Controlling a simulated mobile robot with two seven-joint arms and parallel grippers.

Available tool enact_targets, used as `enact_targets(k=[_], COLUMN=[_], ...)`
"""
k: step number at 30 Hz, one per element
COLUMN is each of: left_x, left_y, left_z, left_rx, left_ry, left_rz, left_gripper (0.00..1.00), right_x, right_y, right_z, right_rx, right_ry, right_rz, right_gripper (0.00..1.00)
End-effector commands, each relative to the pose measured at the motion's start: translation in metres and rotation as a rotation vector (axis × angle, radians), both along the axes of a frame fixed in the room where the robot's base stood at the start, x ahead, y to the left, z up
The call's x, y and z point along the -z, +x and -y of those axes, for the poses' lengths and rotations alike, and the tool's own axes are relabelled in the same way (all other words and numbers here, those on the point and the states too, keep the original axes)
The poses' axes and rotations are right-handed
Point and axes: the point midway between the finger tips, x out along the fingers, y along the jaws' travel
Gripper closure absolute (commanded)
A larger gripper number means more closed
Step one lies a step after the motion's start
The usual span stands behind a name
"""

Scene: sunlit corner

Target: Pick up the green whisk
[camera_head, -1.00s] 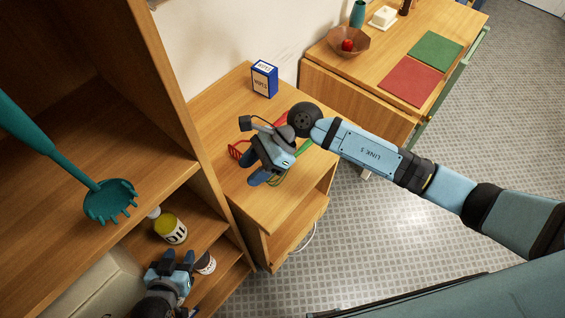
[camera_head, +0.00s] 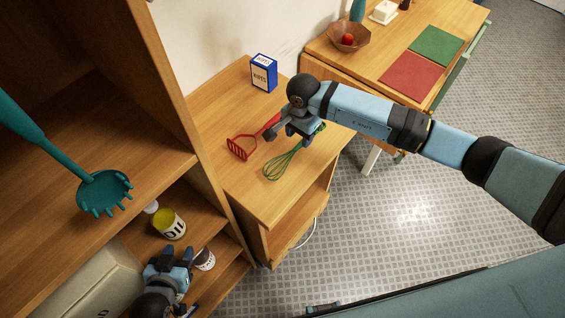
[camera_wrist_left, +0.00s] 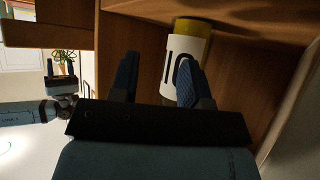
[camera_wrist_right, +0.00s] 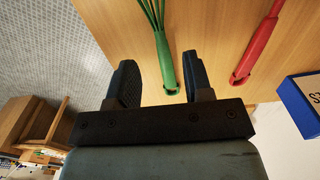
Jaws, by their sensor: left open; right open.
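The green whisk (camera_head: 281,163) lies on the small wooden cabinet top, its wire end toward the front and its handle running back under my right gripper (camera_head: 297,133). In the right wrist view the whisk handle (camera_wrist_right: 164,62) reaches between the two open fingers (camera_wrist_right: 158,80), nearer the right one; I cannot tell how high the fingers are above it. My left gripper (camera_head: 172,262) is open at the lower shelf, and in its wrist view the fingers (camera_wrist_left: 158,78) point toward a yellow-and-white jar (camera_wrist_left: 186,62).
A red masher (camera_head: 240,147) lies just left of the whisk, and its handle shows in the right wrist view (camera_wrist_right: 257,45). A blue box (camera_head: 263,73) stands at the back of the cabinet top. A teal ladle-like utensil (camera_head: 104,192) is on the left shelf.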

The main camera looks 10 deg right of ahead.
Motion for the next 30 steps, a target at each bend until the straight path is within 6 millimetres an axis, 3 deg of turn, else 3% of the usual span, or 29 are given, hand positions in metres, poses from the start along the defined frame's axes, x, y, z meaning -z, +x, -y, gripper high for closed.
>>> enact_targets(k=[5, 12, 20, 26, 30], left_x=[0.002, 0.019, 0.018, 0.018, 0.018], left_y=[0.002, -0.001, -0.002, -0.002, -0.002], left_z=[0.002, 0.006, 0.007, 0.007, 0.007], left_rx=[0.0, 0.003, 0.005, 0.005, 0.005], left_ry=[-0.005, -0.012, -0.013, -0.014, -0.013], left_rz=[0.006, -0.004, -0.008, -0.007, -0.006], left_gripper=[0.57, 0.57, 0.57, 0.57, 0.57], right_x=[0.015, 0.051, 0.052, 0.052, 0.052], right_y=[0.0, 0.001, 0.002, 0.002, 0.002], right_z=[0.0, -0.001, 0.0, 0.0, 0.0], right_rx=[0.001, 0.002, 0.001, 0.001, 0.001], right_ry=[0.0, 0.001, -0.001, 0.0, 0.0], right_rz=[-0.003, -0.002, -0.001, 0.0, 0.0], right_gripper=[0.54, 0.54, 0.54, 0.99, 1.0])
